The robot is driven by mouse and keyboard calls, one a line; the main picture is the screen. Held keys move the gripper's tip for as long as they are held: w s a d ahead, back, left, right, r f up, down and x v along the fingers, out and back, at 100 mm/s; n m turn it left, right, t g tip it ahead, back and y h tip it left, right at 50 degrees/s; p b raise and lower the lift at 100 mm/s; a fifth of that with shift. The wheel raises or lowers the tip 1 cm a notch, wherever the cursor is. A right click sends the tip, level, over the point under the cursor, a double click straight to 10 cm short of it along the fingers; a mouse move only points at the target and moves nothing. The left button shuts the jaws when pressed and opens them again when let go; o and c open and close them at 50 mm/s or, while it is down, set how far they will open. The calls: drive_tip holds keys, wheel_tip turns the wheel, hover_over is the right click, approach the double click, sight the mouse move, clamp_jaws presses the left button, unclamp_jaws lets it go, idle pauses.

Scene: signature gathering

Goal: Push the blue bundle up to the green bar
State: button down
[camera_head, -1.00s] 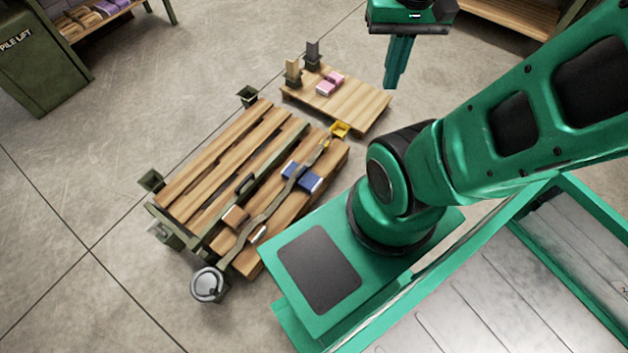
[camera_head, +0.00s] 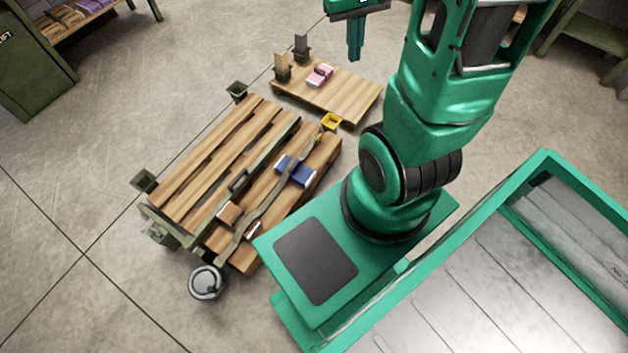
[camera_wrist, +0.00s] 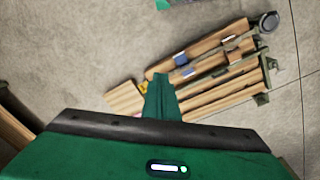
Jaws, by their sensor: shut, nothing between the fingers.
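The blue bundle (camera_head: 294,171) lies on the slatted wooden pallet, crossed by a grey-brown strap. The olive-green bar (camera_head: 268,150), with a handle, runs lengthwise over the pallet, to the left of the bundle with a gap of bare wood between. Two blue patches of the bundle (camera_wrist: 187,71) show in the wrist view. My gripper (camera_head: 356,52) is shut and empty, held high beyond the small pallet, well away from the bundle. Its fingers (camera_wrist: 160,82) point towards the pallets in the wrist view and cover part of them.
A brown block (camera_head: 228,213) lies nearer on the same pallet (camera_head: 213,138). A yellow square holder (camera_head: 331,122) sits at its far corner. A small pallet (camera_head: 345,98) bears pink bundles (camera_head: 320,75) and two posts. A round metal can (camera_head: 205,282) stands in front. Floor around is open.

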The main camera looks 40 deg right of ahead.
drive_tip(key=w+d+f+n, duration=0.15)
drive_tip(key=w+f, duration=0.25)
drive_tip(key=f, duration=0.6)
drive_tip(key=w+f+n, duration=0.2)
drive_tip(key=w+f, duration=0.3)
drive_tip(key=f, duration=0.5)
drive_tip(key=w+d+f+n, duration=0.1)
drive_tip(key=w+f, duration=0.3)
drive_tip(key=f, duration=0.6)
drive_tip(key=s+a+f+n+y, duration=0.1)
drive_tip(key=s+a+f+n, duration=0.2)
drive_tip(key=f, duration=1.3)
drive_tip(key=s+a+f, duration=0.3)
drive_tip(key=s+f, duration=0.3)
drive_tip(key=f, duration=1)
drive_tip(key=w+a+f, duration=0.1)
drive_tip(key=w+f, duration=0.3)
drive_tip(key=f, duration=0.5)
drive_tip(key=shift+f, duration=0.4)
drive_tip(key=shift+w+a, duration=0.1)
drive_tip(key=shift+w, duration=0.05)
